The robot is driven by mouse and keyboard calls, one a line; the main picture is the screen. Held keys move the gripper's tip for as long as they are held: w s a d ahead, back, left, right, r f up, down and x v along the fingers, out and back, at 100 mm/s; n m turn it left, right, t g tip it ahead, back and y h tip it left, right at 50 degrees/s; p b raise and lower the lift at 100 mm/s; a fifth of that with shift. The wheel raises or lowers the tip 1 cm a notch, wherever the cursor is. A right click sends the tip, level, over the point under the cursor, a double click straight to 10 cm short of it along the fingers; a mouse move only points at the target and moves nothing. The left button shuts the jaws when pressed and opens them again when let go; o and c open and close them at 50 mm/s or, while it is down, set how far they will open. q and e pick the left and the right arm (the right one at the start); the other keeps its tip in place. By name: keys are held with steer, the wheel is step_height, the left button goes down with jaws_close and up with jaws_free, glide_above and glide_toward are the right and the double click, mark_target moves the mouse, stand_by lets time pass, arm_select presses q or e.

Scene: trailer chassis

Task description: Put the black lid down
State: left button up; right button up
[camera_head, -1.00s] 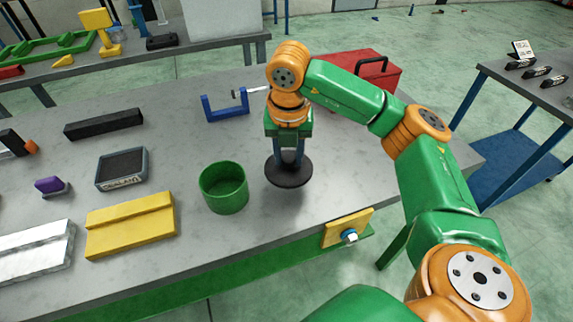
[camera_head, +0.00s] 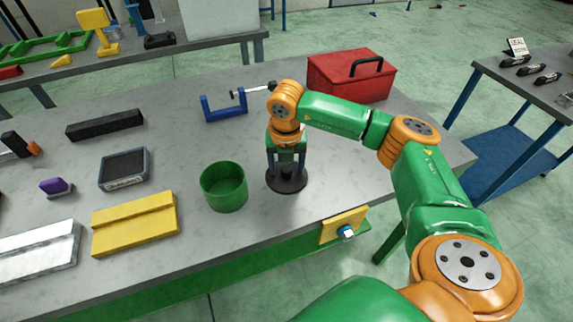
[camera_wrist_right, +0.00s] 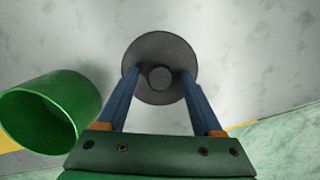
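The round black lid (camera_head: 286,184) lies flat on the grey workbench (camera_head: 262,238), to the right of the green cup (camera_head: 224,187). In the right wrist view the lid (camera_wrist_right: 160,50) is below my right gripper, its knob (camera_wrist_right: 160,78) pointing up. My right gripper (camera_head: 286,168) is open, pointing down over the lid. In the wrist view its blue fingers (camera_wrist_right: 160,85) stand on either side of the knob with a gap on both sides. The green cup (camera_wrist_right: 50,112) is open-topped and stands apart from the lid. My left gripper is not in view.
A yellow block (camera_head: 135,223) lies left of the cup. A blue clamp (camera_head: 224,108) and a red toolbox (camera_head: 350,78) stand behind. A yellow plate (camera_head: 343,226) sits at the bench's front edge. The bench is clear between cup and front edge.

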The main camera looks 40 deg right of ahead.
mark_target(286, 182)
steer(key=shift+r, duration=0.1)
steer(key=shift+r, duration=0.35)
step_height(286, 182, up, 11)
steer(key=s+a+b, duration=0.1)
steer(key=shift+s+r, duration=0.2)
steer(key=shift+s, duration=0.05)
